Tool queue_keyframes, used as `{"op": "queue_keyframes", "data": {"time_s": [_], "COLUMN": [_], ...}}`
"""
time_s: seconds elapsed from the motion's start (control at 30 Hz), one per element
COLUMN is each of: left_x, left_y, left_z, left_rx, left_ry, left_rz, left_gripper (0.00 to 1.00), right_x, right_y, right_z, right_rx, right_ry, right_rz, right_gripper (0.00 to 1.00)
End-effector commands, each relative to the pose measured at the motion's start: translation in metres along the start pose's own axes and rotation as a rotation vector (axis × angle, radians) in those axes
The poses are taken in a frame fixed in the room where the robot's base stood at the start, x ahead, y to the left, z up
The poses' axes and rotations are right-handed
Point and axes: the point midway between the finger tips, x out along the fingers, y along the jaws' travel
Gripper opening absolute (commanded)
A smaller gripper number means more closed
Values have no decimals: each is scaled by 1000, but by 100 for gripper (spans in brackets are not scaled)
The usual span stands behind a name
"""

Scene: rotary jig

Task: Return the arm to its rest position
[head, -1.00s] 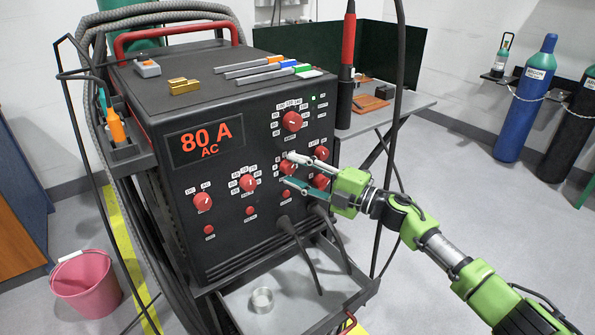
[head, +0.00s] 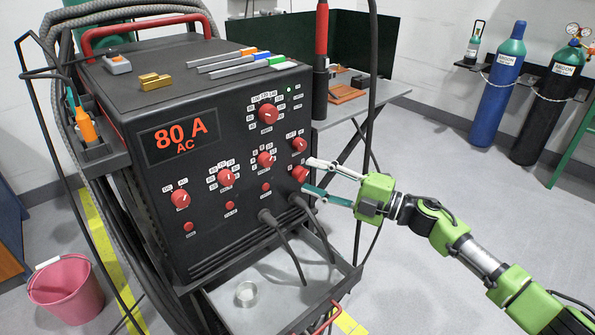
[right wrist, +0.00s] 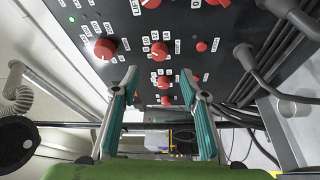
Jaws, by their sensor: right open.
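My right arm (head: 435,222) reaches in from the lower right of the head view. Its gripper (head: 308,175) is open and empty, with one finger above the other. The fingertips are in front of the right side of the black welding machine (head: 225,250), close to a red knob (head: 299,173). In the right wrist view, the gripper (right wrist: 158,75) shows its two teal fingers spread apart. A red knob (right wrist: 160,50) and the panel appear beyond and between them. I see no contact, but the exact gap is hard to judge. My left gripper is not in view.
A tray (head: 270,312) juts out below. Blue (head: 497,95) and black (head: 545,110) cylinders stand at the back right.

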Motion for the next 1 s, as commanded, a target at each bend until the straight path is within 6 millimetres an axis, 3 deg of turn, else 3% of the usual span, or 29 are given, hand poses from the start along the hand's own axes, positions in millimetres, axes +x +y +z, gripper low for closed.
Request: {"op": "queue_keyframes", "data": {"time_s": [0.23,0.67,0.83,1.0], "left_x": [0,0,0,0], "left_y": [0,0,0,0], "left_z": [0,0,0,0], "left_rx": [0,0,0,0], "left_ry": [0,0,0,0], "left_rz": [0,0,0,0], "left_gripper": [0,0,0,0], "right_x": [-13,-2,-2,-29], "right_y": [0,-7,-25,-61], "right_z": [0,-7,-10,-7], "right_rx": [-1,84,287,536], "right_ry": [1,-76,-280,-538], "right_rz": [0,67,183,246], "right_gripper": [40,40,40,40]}}
